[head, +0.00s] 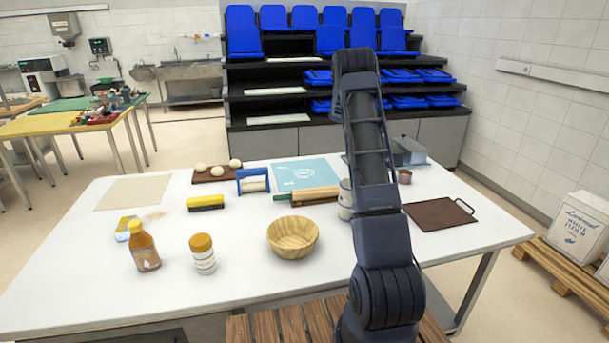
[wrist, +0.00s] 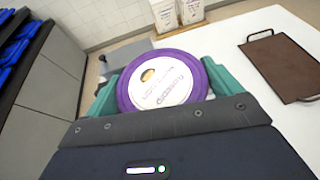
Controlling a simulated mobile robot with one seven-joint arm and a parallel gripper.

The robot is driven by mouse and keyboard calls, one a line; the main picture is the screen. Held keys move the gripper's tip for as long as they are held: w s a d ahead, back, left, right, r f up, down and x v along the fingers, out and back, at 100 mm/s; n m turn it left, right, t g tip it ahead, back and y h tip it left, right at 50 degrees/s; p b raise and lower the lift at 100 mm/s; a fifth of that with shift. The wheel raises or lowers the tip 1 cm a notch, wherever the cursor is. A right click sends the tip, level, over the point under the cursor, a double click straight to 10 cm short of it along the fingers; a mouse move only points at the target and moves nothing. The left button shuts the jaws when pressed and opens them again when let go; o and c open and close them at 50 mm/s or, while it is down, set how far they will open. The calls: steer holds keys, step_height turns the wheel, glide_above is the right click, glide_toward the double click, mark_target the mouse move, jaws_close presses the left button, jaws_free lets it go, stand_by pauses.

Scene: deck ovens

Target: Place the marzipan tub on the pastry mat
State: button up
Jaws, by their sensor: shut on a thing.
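My gripper (wrist: 163,88) has its green jaws on both sides of a round tub with a purple rim and a pale printed lid, the marzipan tub (wrist: 165,80). The tub is held between the jaws, lid facing the wrist camera. In the head view my arm hides the gripper, and I cannot make out the tub there. A light blue mat with a white print, which looks like the pastry mat (head: 318,171), lies flat at the back middle of the white table. The pastry mat is not seen in the wrist view.
A wooden bowl (head: 293,237), a brown tray (head: 437,214) and a grey container (head: 411,152) are also on the table.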

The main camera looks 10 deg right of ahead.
steer(key=w+a+n+t, duration=0.1)
steer(key=w+a, duration=0.2)
steer(key=a, duration=1.5)
steer(key=w+a+n+t, duration=0.1)
steer(key=w+a, duration=0.2)
steer(key=a, duration=1.5)
steer(key=f, duration=2)
steer(key=shift+s+d, duration=0.1)
steer(key=shift+d, duration=0.15)
steer(key=o, duration=0.8)
steer(key=shift+f, duration=0.1)
steer(key=shift+o, duration=0.2)
